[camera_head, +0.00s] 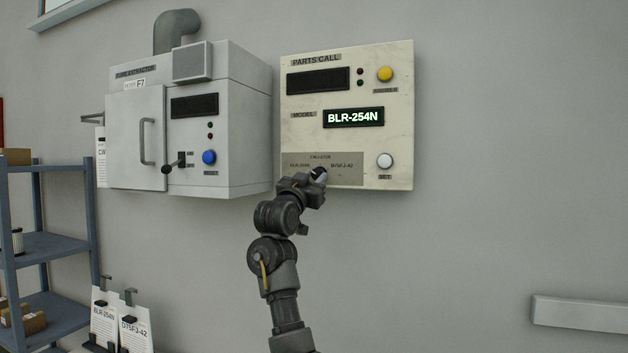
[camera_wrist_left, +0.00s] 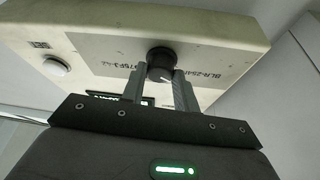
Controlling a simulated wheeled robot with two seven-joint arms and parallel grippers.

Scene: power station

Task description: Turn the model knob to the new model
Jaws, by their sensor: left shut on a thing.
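The cream parts call panel (camera_head: 400,130) hangs on the wall. Its lit model display (camera_head: 353,118) reads BLR-254N. The dark round model knob (camera_wrist_left: 160,60) sits on a grey label plate (camera_head: 352,178), with BLR-254N at left, D75FJ-42 at right and a small label at top in the head view. My left gripper (camera_head: 318,178) is at the plate and hides most of the knob there. In the left wrist view, its two fingers (camera_wrist_left: 158,85) are shut on the knob, one on each side. The knob's pointer direction is hard to read. My right gripper is not in view.
A white set button (camera_head: 385,161) is right of the plate, and a yellow button (camera_head: 385,74) is above it. A fume extractor cabinet (camera_head: 240,130) hangs close at left. A blue shelf (camera_head: 50,245) and hanging tags (camera_head: 135,325) are at lower left. Bare wall lies at right.

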